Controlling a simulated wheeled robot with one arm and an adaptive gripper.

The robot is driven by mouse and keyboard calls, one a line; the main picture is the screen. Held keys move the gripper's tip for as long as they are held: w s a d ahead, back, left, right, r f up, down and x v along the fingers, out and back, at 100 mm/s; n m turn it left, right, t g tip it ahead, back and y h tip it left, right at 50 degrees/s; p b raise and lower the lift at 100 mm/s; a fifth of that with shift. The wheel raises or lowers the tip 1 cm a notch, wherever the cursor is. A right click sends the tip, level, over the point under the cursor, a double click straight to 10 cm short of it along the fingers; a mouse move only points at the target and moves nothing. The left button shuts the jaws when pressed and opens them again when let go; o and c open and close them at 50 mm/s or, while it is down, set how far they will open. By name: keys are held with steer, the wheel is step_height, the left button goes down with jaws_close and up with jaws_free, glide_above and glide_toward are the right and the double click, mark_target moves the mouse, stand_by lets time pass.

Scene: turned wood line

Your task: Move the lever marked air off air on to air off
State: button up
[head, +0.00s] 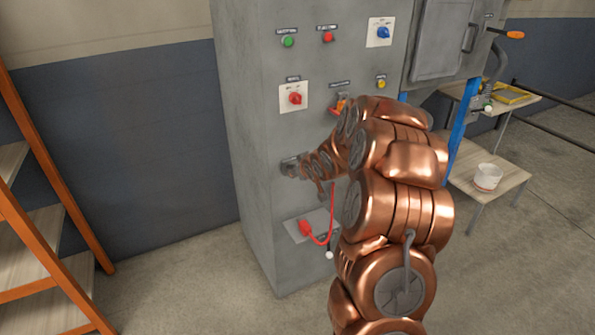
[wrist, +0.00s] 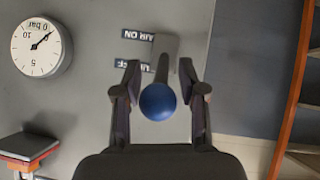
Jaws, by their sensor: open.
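The lever ends in a blue ball knob (wrist: 158,101) in the wrist view. Its stem rises from a grey mount (wrist: 180,52) on the cabinet face. That view is upside down. The "AIR ON" label (wrist: 138,35) and a second label ending in "FF" (wrist: 130,65), partly covered, sit beside the stem. My gripper (wrist: 159,92) is open, with one finger on each side of the knob and visible gaps between. In the head view my gripper (head: 291,166) is at the cabinet's front near its left edge; I cannot make out the lever there.
A round gauge (wrist: 41,47) reading near 0 bar is beside the lever. Orange-framed shelves (head: 45,170) stand left, with free floor between.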

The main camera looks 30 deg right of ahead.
steer(key=v, duration=1)
steer(key=shift+r, duration=0.1)
stand_by(0.5)
